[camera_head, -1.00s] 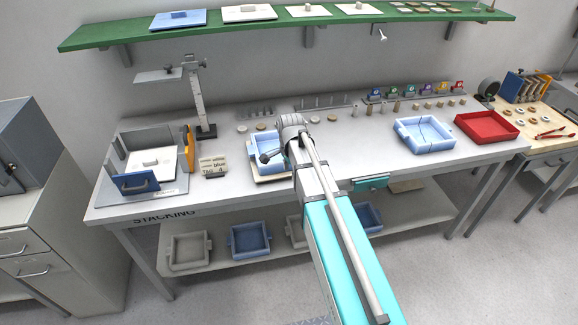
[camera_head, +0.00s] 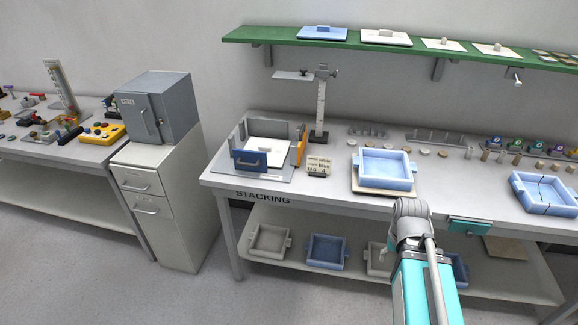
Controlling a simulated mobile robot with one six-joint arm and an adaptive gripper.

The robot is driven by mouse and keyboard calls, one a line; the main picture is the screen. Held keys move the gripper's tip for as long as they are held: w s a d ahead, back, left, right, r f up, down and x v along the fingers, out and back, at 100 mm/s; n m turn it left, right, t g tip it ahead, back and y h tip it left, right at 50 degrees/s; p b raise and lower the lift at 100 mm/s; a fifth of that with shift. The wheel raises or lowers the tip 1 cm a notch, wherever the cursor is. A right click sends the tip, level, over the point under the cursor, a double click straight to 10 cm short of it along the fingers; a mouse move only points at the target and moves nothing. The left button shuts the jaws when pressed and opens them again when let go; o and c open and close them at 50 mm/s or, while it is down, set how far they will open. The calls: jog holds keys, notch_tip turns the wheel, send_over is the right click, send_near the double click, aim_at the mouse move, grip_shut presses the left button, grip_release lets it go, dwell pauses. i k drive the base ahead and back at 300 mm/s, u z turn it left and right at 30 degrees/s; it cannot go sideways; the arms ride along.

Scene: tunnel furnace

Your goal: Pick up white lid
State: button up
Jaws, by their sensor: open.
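A white lid (camera_head: 386,37) with a raised handle lies flat on the green shelf at the top, right of a blue lid (camera_head: 322,34). Another white lid-like plate (camera_head: 266,150) with a small knob lies inside the grey fixture on the stacking bench. Smaller white plates with knobs (camera_head: 443,44) lie further right on the shelf. My arm shows at the lower right, in front of the bench. My gripper's fingers do not show; the wrist end hides them or they are out of sight. No lid is seen in contact with my arm.
A blue tray (camera_head: 384,168) sits on the bench, with another blue tray (camera_head: 545,194) at right. A measuring stand (camera_head: 320,105) rises behind the fixture. Several trays lie on the lower shelf (camera_head: 300,274). A grey cabinet (camera_head: 158,108) stands left; the floor at lower left is clear.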

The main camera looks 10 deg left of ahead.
aim_at(276, 151)
jog(key=k, duration=1.35)
jog(key=u, duration=0.35)
jog(key=i, duration=0.65)
jog(key=u, duration=0.55)
jog(key=i, duration=1.7)
jog(key=z, duration=0.85)
